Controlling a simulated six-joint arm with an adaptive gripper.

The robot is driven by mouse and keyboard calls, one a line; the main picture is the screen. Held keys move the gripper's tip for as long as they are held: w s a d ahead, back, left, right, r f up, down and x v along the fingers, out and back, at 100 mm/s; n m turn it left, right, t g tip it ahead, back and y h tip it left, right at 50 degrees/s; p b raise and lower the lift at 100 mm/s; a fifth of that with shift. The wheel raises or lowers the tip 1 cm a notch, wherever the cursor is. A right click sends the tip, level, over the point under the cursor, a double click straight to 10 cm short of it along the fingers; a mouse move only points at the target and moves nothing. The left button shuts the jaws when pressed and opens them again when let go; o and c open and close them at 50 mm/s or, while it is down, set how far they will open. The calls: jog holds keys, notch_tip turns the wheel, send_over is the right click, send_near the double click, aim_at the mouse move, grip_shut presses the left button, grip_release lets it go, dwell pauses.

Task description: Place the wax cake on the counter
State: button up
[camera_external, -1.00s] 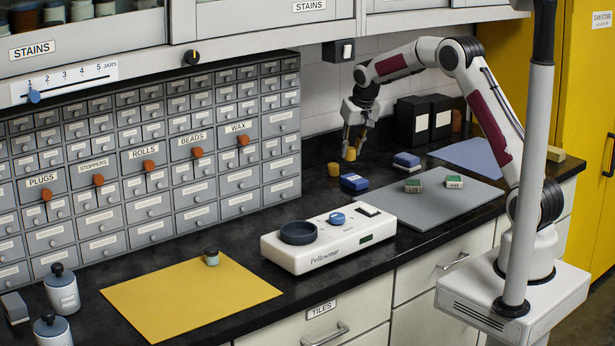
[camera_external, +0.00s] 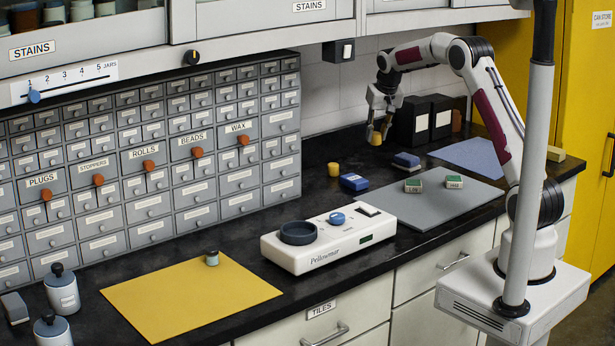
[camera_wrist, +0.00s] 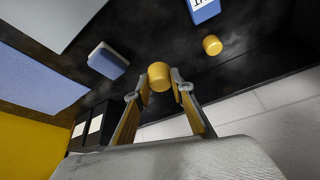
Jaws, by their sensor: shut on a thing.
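My gripper (camera_external: 380,128) is shut on a yellow wax cake (camera_external: 375,138) and holds it above the back of the dark counter (camera_external: 300,200). In the wrist view the held wax cake (camera_wrist: 159,76) sits between the tips of my gripper (camera_wrist: 161,82). A second yellow wax cake (camera_external: 334,170) stands on the counter near the wall, and it also shows in the wrist view (camera_wrist: 212,45). The small gap under the held cake is hard to judge.
A blue block (camera_external: 354,182) stands beside the standing cake. A blue-and-white block (camera_external: 406,161) and black boxes (camera_external: 412,121) lie near my gripper. A grey mat (camera_external: 440,205) holds two green-topped blocks. A white scale (camera_external: 328,238) and yellow mat (camera_external: 190,296) lie further left.

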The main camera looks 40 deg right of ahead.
aim_at(378, 140)
jog(key=shift+f, duration=2.35)
jog(key=shift+f, duration=2.5)
jog(key=shift+f, duration=0.15)
jog(key=o, duration=0.9)
jog(key=shift+v, duration=6.15)
